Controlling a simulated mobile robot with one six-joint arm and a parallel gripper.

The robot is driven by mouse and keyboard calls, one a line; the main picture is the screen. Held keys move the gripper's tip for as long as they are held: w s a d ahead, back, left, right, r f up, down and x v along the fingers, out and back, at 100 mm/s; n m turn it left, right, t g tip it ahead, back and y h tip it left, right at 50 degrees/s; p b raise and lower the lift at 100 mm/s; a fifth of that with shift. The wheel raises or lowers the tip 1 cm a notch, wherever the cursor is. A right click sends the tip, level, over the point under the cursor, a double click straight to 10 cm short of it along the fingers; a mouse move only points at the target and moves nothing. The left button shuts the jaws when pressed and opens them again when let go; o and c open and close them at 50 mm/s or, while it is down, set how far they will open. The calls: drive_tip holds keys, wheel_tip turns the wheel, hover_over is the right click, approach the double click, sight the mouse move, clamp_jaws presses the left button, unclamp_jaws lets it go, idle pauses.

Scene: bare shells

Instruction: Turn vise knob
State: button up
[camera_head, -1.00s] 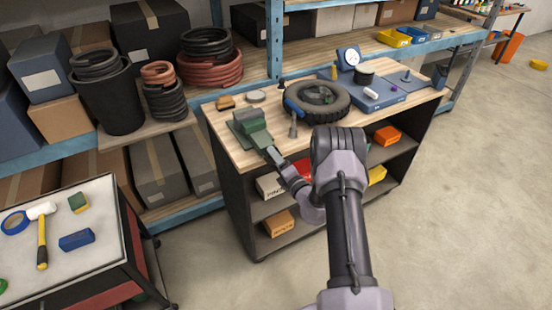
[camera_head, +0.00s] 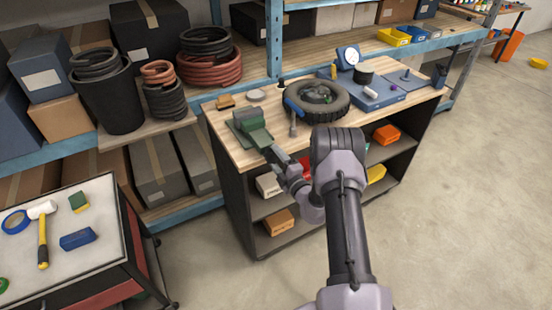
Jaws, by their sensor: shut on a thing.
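The green vise (camera_head: 250,128) sits on the front left part of the wooden workbench top (camera_head: 230,150). My gripper (camera_head: 272,151) is at the vise's front end, just over the bench's front edge, and is shut on the vise knob. The knob itself is hidden by the fingers, so its angle cannot be told. My arm reaches in from the lower right.
A tire (camera_head: 316,101) with a blue-headed hammer (camera_head: 293,115) beside it lies right of the vise. A blue plate with a dial gauge (camera_head: 348,57) stands further right. A tool cart (camera_head: 100,250) stands at lower left.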

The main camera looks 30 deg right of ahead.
idle(0.3)
drive_tip(key=o, duration=1.4)
drive_tip(key=shift+c, duration=0.2)
drive_tip(key=s+p, duration=0.1)
drive_tip(key=s, duration=1.6)
drive_tip(key=shift+s+d, duration=0.25)
drive_tip(key=shift+d, duration=0.05)
